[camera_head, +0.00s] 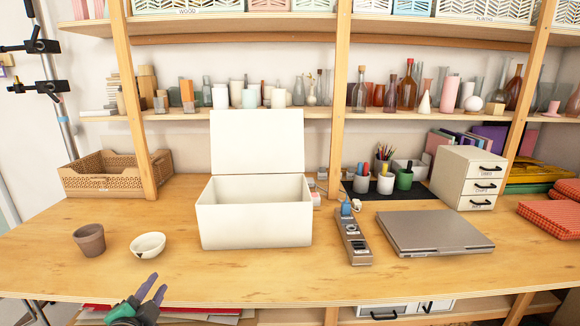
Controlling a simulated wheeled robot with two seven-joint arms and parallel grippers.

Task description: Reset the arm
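My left gripper (158,281) shows at the bottom left, in front of the table's front edge. Its two dark fingers stand a little apart with nothing between them, so it is open and empty. The rest of that arm is cut off by the bottom of the picture. My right gripper is not in view.
The wooden table (345,286) holds a brown cup (89,240), a white bowl (148,245), an open white box (254,226) with its lid raised, a power strip (353,241) and a closed laptop (434,232). Shelf posts rise behind. The table's front strip is clear.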

